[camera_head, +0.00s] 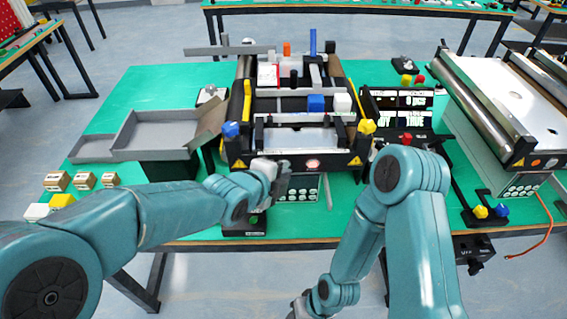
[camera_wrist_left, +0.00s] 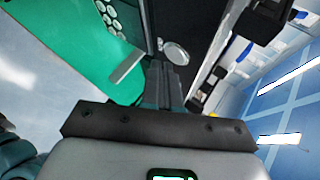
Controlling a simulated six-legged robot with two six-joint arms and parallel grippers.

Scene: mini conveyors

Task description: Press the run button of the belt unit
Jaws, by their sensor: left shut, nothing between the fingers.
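The belt unit (camera_head: 290,140) stands in the middle of the green table, with a black frame and yellow warning marks. A green button (camera_head: 254,219) sits on a small black box (camera_head: 245,229) at the table's front edge, below my left gripper. A panel with several round white keys (camera_head: 300,188) is on the unit's front; it also shows in the left wrist view (camera_wrist_left: 110,16). My left gripper (camera_head: 281,172) is shut and empty, close in front of the unit's front face; its fingers show in the left wrist view (camera_wrist_left: 164,84). My right gripper (camera_head: 299,307) is at the bottom edge, mostly hidden.
Grey trays (camera_head: 155,132) stand left of the unit. A lit display (camera_head: 402,108) and a second conveyor (camera_head: 505,105) are on the right. Small boxes (camera_head: 84,181) sit at the left.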

